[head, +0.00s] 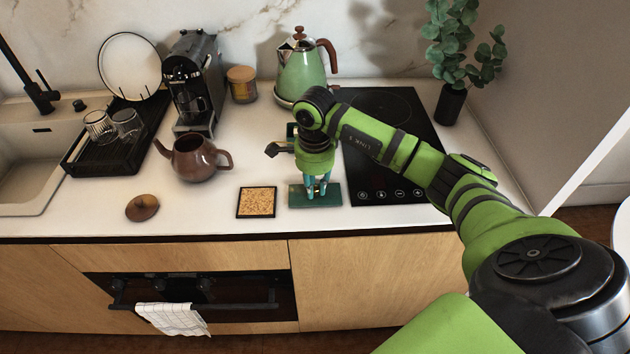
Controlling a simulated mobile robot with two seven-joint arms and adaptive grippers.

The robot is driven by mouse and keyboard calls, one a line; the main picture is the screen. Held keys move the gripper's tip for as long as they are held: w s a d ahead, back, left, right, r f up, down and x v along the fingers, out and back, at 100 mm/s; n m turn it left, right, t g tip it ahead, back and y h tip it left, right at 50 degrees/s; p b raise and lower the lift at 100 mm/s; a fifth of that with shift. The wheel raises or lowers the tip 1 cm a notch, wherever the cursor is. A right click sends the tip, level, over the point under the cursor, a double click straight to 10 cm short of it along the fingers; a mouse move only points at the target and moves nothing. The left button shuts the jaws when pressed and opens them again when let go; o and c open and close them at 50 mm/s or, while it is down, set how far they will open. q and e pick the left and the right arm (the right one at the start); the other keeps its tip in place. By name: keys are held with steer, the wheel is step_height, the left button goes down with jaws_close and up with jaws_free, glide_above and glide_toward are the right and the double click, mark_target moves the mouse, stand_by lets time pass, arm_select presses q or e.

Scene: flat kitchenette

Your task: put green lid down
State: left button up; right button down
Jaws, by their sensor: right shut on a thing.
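The green lid (331,199) is a flat, dark green rectangle near the front edge of the counter, left of the black cooktop. My right gripper (317,192) points down over its middle and is shut on it. The fingers hide part of the lid's centre. The lid looks level, and I cannot tell if it rests on the counter or hangs just above it. A square, dark-rimmed container (256,202) with tan, grainy contents sits just left of the lid, apart from it. My left gripper is not in view.
A brown teapot (196,158) and a round brown lid (142,207) stand to the left. Behind are a coffee machine (194,85), a jar (242,84) and a green kettle (302,70). The cooktop (393,191) lies right. White counter (215,205) is bare around the square container.

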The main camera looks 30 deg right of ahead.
mark_target(315, 188)
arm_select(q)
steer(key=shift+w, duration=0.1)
arm_select(e)
steer(key=shift+f, duration=0.2)
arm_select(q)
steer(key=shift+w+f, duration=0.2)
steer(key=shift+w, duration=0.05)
arm_select(e)
steer(key=c, duration=1.2)
jaws_free()
steer(key=shift+o, duration=0.2)
steer(key=shift+r, duration=0.1)
steer(key=shift+r, duration=0.2)
steer(key=shift+w+r, duration=0.1)
steer(key=shift+r, duration=0.15)
arm_select(q)
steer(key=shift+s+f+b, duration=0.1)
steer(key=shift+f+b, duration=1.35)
steer(key=shift+b, duration=0.2)
arm_select(e)
step_height(315, 188, up, 11)
steer(key=shift+r, duration=0.2)
